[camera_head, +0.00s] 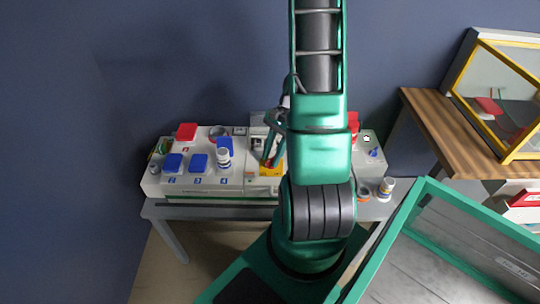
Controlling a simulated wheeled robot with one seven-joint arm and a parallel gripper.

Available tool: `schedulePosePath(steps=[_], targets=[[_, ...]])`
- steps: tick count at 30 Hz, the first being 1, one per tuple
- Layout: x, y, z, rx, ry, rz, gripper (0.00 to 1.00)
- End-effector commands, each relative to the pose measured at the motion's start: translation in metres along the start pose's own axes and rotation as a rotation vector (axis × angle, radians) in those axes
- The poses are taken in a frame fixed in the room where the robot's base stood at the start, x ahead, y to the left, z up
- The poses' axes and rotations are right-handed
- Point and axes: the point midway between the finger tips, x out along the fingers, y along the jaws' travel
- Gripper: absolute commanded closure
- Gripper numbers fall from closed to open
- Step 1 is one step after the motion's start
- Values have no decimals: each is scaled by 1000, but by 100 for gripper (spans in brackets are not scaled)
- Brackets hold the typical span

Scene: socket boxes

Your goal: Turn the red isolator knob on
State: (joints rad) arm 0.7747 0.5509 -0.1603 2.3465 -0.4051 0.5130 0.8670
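A white socket box (230,188) stands on a grey table, with blue and red parts on its top. A yellow plate (271,170) shows near its middle, with a small patch of red at its upper edge. That patch may be the red isolator knob, but it is too small and too covered to tell its position. My gripper (270,150) is just above the yellow plate, partly hidden by my green arm. I cannot tell whether its fingers touch anything or are open.
Blue covers (174,162) and a red cover (187,131) are at the left. A wooden bench (450,130) holds a yellow-framed case (493,99). My arm hides the box's middle right.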

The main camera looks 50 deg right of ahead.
Motion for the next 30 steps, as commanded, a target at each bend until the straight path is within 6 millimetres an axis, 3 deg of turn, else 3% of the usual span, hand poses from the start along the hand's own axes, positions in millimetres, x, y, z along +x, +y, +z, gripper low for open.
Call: schedulePosePath(steps=[7,21,30], targets=[[-14,0,-1,2,3,-1,71],[-94,-2,-1,0,2,-2,71],[-108,-1,0,1,0,0,71]])
